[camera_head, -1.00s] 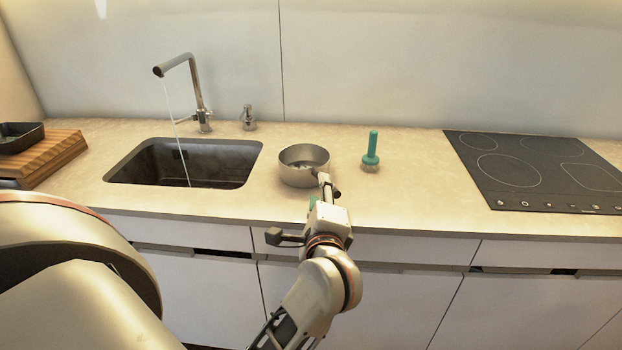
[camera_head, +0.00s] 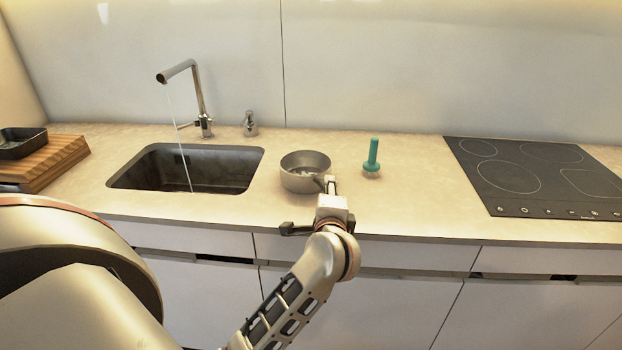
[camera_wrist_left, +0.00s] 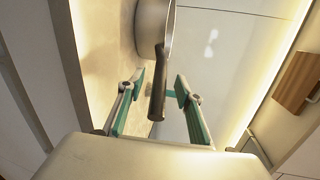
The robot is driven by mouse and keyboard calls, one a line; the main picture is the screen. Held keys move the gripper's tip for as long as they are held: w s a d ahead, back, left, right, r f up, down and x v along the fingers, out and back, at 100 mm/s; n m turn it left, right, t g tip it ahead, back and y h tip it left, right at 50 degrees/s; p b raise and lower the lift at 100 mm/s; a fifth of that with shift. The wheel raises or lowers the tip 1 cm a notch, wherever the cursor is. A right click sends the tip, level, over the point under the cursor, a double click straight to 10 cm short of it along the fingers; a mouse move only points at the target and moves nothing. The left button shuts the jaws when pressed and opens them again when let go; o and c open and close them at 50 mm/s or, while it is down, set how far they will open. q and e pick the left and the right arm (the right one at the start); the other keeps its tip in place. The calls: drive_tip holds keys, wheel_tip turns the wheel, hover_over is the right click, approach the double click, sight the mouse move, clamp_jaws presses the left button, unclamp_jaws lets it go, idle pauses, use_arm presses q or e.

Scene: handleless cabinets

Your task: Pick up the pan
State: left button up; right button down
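The pan (camera_head: 305,172) is a small round metal pot standing upright on the counter, right of the sink. Its dark handle (camera_wrist_left: 158,90) points toward my left gripper (camera_wrist_left: 160,82) in the left wrist view. The gripper is open, with its green-lined fingers on either side of the handle and gaps showing on both sides. In the head view my left gripper (camera_head: 328,188) is at the near right side of the pan, and my wrist hides most of the handle. My right gripper is not in view.
A teal upright object (camera_head: 372,158) stands on the counter right of the pan. The sink (camera_head: 130,180) with running faucet (camera_head: 200,100) is at left, the cooktop (camera_head: 540,178) at right. A wooden board (camera_head: 60,160) with a dark tray (camera_head: 22,142) is far left.

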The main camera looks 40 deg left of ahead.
use_arm(q)
clamp_jaws()
drive_tip(key=shift+r, duration=0.1)
